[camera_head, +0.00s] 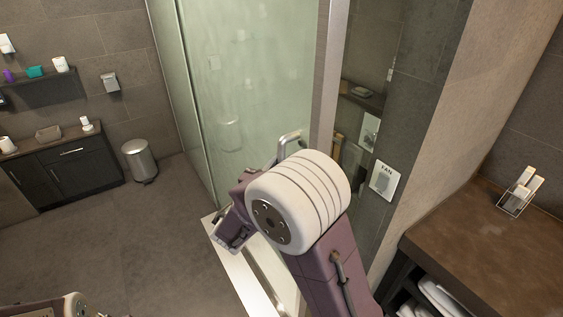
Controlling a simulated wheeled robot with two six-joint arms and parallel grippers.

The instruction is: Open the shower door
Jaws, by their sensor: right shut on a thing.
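The shower door (245,75) is a tall, pale green frosted glass panel in the middle of the camera_head view. Its metal handle (290,137) shows at the top, near the panel's right edge; the lower part is hidden behind my right wrist. My right gripper (238,212) is at the door, shut on the handle. Its fingertips and the exact grip are hidden by the large white wrist joint. The door looks closed or nearly so, but its edge is partly covered. My left gripper is not in view; only a bit of my left arm shows at bottom left.
A pale sill (243,275) runs along the foot of the glass. A metal bin (139,160) and dark cabinet (66,169) stand at the left wall. A brown counter (480,250) is at right. The floor (120,235) at left is clear.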

